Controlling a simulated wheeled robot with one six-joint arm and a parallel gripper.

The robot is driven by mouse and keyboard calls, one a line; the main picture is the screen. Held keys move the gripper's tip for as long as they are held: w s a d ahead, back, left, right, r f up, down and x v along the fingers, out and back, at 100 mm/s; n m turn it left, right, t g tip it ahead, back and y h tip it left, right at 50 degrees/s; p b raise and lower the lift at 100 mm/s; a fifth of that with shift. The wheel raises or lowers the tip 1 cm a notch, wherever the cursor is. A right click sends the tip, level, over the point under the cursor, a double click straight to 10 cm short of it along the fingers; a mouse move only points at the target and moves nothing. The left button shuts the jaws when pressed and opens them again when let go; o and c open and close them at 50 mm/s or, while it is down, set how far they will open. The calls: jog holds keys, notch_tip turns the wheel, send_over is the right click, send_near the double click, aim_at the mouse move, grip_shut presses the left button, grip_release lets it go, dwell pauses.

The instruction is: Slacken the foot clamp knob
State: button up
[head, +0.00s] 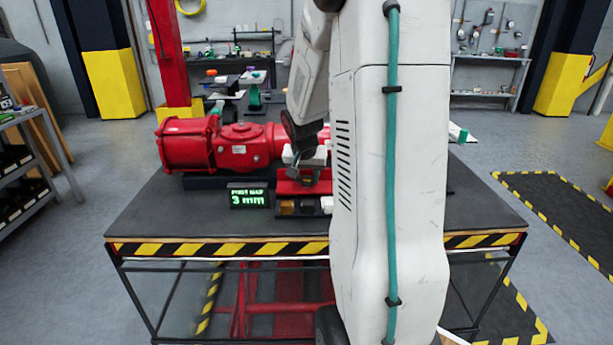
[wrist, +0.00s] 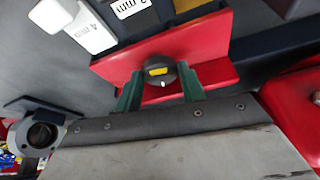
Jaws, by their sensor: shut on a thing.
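The foot clamp knob (wrist: 158,70) is a round dark knob with a yellow mark and a small white mark, set against a red bracket (wrist: 215,35) in the wrist view. My gripper (wrist: 158,84) has its two green fingers on either side of the knob and is shut on it. In the head view my gripper (head: 300,172) is at the red bracket (head: 318,187) in front of the red valve actuator (head: 215,145). The knob is hidden there by my gripper and arm. A display (head: 249,197) on the bench reads 3 mm in green.
White blocks with mm labels (wrist: 92,32) lie in a dark holder beside the bracket in the wrist view. The bench (head: 165,215) has a striped front edge and is clear at its left. A shelf rack (head: 25,165) stands at the far left. My arm hides the bench's right-middle part.

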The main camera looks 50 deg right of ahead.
jog(key=shift+n, duration=0.4)
jog(key=o, duration=1)
jog(key=shift+r, duration=0.1)
jog(key=v, duration=0.7)
jog(key=shift+s+a+r, duration=0.1)
jog(key=shift+s+r, duration=0.15)
jog(key=shift+r, duration=0.05)
